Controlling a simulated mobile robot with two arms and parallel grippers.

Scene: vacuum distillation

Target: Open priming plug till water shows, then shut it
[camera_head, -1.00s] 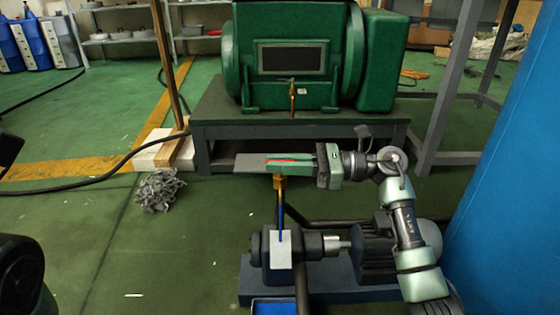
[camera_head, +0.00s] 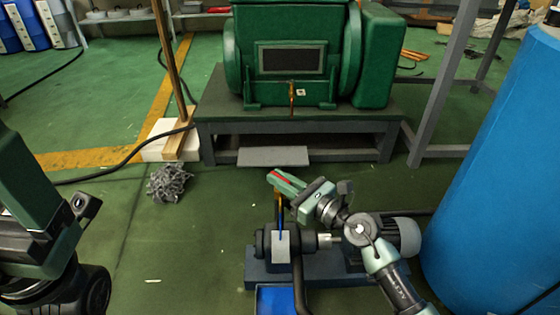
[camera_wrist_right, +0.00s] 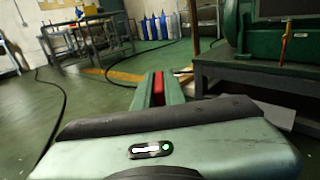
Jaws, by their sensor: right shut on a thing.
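My right gripper (camera_head: 275,179) reaches in from the lower right and is shut on a red handle (camera_head: 281,177), which I take to be the priming plug. The red handle also shows between the fingers in the right wrist view (camera_wrist_right: 158,88). It sits above a brass-coloured fitting and a thin blue upright (camera_head: 280,212) on the dark pump (camera_head: 264,243). The gripper hides much of the fitting, and I cannot make out water there. Part of my left arm stands at the left edge; its fingers cannot be made out.
A large green machine (camera_head: 294,60) stands on a grey bench (camera_head: 300,128) behind. A blue cylinder (camera_head: 490,180) is close on the right. A blue tray (camera_head: 281,300) lies below the pump. A tangled grey heap (camera_head: 168,183) and black hose lie on the left floor.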

